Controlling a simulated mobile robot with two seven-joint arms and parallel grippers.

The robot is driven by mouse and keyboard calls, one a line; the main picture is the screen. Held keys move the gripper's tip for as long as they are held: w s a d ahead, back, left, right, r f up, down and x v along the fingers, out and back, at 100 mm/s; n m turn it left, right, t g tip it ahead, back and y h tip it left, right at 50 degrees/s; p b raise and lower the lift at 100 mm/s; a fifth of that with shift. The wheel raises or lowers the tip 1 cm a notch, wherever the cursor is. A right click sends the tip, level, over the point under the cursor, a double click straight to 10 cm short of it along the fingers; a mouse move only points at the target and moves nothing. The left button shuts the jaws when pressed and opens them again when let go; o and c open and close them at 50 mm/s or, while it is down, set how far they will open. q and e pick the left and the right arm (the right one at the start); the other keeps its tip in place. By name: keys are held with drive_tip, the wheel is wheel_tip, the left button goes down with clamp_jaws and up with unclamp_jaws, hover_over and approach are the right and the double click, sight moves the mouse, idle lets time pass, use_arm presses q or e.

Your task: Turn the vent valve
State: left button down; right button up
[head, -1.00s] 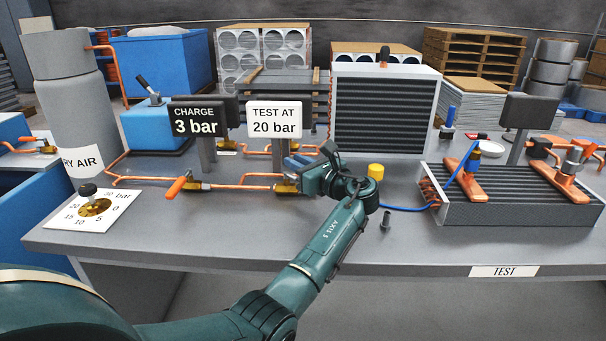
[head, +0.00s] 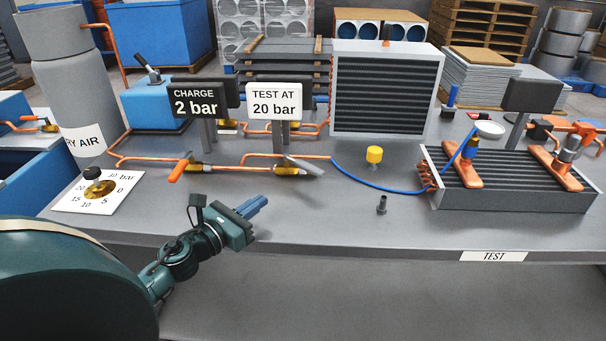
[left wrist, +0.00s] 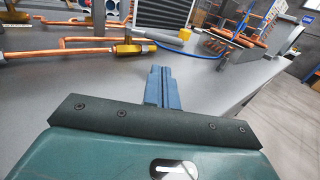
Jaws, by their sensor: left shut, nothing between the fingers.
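Two brass valves sit on the copper line along the bench. One has an orange lever (head: 179,171). The other, to its right, has a grey lever (head: 303,165) slanting down to the right, and its brass body (head: 287,171) also shows in the left wrist view (left wrist: 128,50). No label tells which is the vent valve. The charge display (head: 195,103) reads 2 bar. My left gripper (head: 257,206) is shut and empty, over the bench's front part, apart from both valves. Its blue fingers show together in the left wrist view (left wrist: 160,72). My right gripper is not in view.
A finned coil (head: 510,196) stands at the right. The bench front middle is clear.

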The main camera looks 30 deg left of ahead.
sight(308, 171)
use_arm(q)
drive_tip(key=shift+s+d, duration=0.1)
drive_tip(key=shift+d, duration=0.2)
drive_tip(key=shift+w+r+h, duration=0.1)
drive_tip(key=shift+w+h, duration=0.15)
drive_tip(key=shift+h, duration=0.05)
drive_tip(key=w, duration=0.4)
drive_tip(key=w+d+p, duration=0.1)
drive_tip(key=w, duration=0.3)
drive_tip(key=w+d+p, duration=0.1)
drive_tip(key=w, duration=0.3)
drive_tip(key=shift+w+d, duration=0.1)
drive_tip(key=shift+w, duration=0.4)
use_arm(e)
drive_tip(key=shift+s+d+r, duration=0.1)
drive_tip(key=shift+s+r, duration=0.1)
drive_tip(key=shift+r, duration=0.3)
use_arm(q)
drive_tip(key=shift+w+d+y, duration=0.1)
drive_tip(key=shift+w+y, duration=0.05)
drive_tip(key=shift+y, duration=0.35)
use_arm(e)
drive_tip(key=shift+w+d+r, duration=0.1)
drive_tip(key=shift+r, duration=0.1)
